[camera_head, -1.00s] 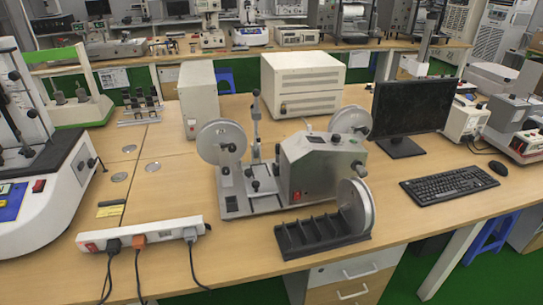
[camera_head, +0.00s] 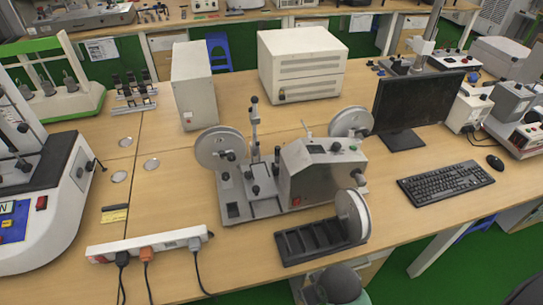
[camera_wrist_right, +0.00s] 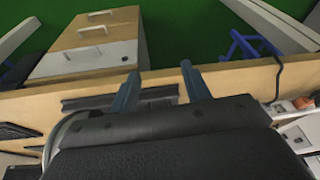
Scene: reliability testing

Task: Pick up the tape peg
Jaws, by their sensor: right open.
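A round grey-white tape reel (camera_head: 351,215) stands upright in the right end of a black slotted rack (camera_head: 300,243) near the table's front edge. I cannot tell for certain which part is called the tape peg. Behind the rack is a grey tape machine (camera_head: 322,170) with a disc at its left (camera_head: 221,148) and one at its back right (camera_head: 350,121). My right gripper (camera_wrist_right: 160,80) is open, with nothing between its two fingers; part of the rack shows behind them. The reel's curved rim (camera_wrist_right: 57,140) is partly hidden by the gripper body. My left gripper is out of view.
A white power strip (camera_head: 150,246) with cables lies left of the machine. A monitor (camera_head: 418,103) and a keyboard (camera_head: 446,187) stand to the right. Drawers (camera_wrist_right: 90,42) sit under the table edge. Bare tabletop lies between the power strip and rack.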

